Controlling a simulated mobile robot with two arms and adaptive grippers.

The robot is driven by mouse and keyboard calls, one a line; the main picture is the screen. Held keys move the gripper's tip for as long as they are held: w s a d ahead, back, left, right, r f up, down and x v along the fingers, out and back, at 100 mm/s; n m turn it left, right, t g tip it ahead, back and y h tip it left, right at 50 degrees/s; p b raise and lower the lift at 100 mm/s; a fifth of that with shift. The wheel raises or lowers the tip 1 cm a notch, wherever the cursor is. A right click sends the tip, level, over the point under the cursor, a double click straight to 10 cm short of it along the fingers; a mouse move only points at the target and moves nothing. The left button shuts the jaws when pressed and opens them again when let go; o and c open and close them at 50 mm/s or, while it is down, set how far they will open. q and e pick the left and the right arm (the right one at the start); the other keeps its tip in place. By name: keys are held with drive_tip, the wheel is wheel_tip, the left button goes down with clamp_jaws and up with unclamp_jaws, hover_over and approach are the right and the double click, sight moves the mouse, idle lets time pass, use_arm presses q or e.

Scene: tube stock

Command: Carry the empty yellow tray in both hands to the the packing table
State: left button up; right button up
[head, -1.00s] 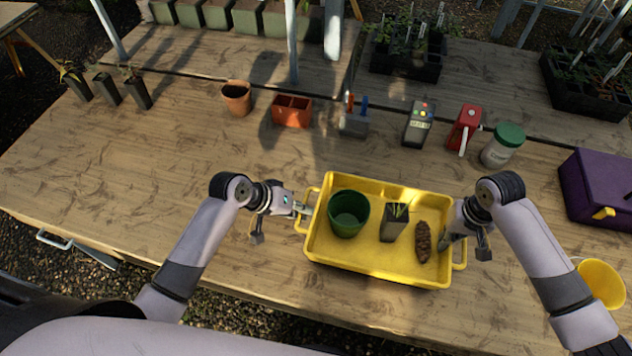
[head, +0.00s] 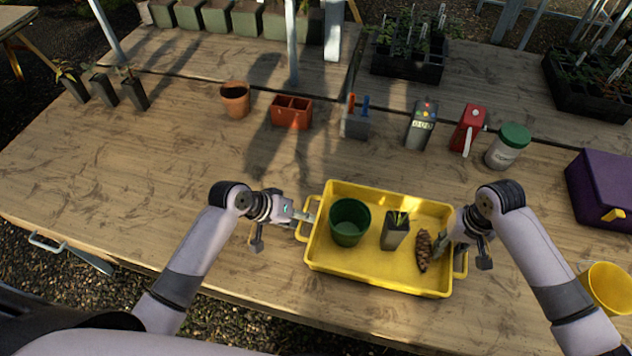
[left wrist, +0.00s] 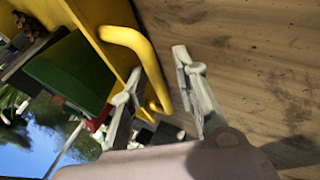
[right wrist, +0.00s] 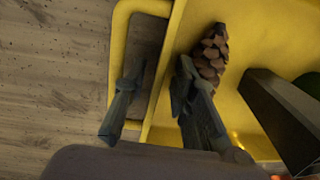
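The yellow tray (head: 375,280) rests on the wooden table near its front edge. It is not empty: it holds a green pot (head: 349,222), a dark square pot with a seedling (head: 395,230) and a brown pine cone (head: 424,250). My left gripper (head: 310,215) is at the tray's left handle (left wrist: 128,38). In the left wrist view its fingers (left wrist: 160,85) are apart, with the handle's end between them. My right gripper (head: 445,243) is at the tray's right end. In the right wrist view its fingers (right wrist: 155,92) are apart, straddling the tray wall, one near the pine cone (right wrist: 209,55).
Behind the tray stand a terracotta pot (head: 235,100), an orange box (head: 291,112), a tool holder (head: 355,125), a meter (head: 420,127), a red device (head: 467,130) and a green-lidded jar (head: 507,148). At right are a purple box (head: 600,185) and a yellow bucket (head: 607,287). The table's left is largely clear.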

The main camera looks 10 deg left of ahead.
use_arm(q)
drive_tip(key=shift+r, duration=0.1)
use_arm(e)
drive_tip(key=shift+r, duration=0.3)
use_arm(q)
drive_tip(key=v, duration=1.1)
drive_tip(key=shift+s+a+r, duration=0.2)
drive_tip(key=shift+a, duration=0.05)
use_arm(e)
wheel_tip(320, 180, up, 11)
drive_tip(key=d, duration=0.1)
drive_tip(key=shift+r, duration=0.2)
